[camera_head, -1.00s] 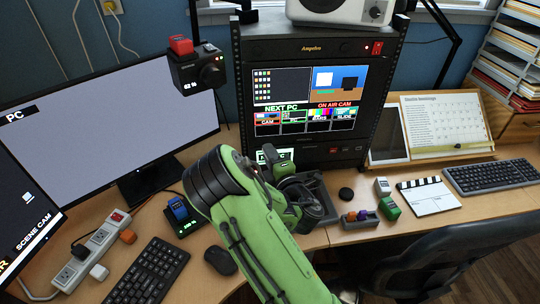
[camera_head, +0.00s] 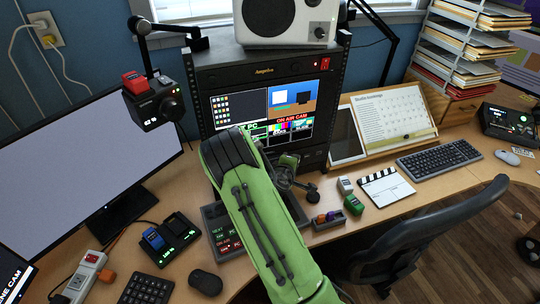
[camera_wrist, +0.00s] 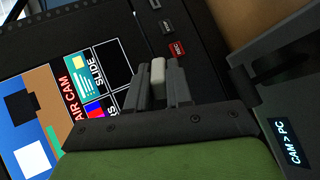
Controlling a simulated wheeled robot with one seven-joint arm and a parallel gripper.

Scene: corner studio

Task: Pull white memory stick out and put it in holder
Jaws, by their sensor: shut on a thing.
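In the wrist view my gripper (camera_wrist: 158,82) is shut on a small white block, the white memory stick (camera_wrist: 158,69). Its end shows between the grey fingertips, in front of the rack's dark front panel. I cannot tell whether it still touches the panel. In the head view my green arm reaches toward the rack (camera_head: 205,75) and hides the fingertips and stick. A small grey holder (camera_head: 320,226) stands on the desk to the right of my arm, with orange and purple pieces in it.
A white block (camera_head: 345,185) and a green block (camera_head: 354,205) stand close to the holder. A clapperboard (camera_head: 387,188) and a keyboard (camera_head: 438,160) lie further right. A black chair (camera_head: 440,235) stands at the desk's front edge. A red button (camera_wrist: 177,49) is near my fingertips.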

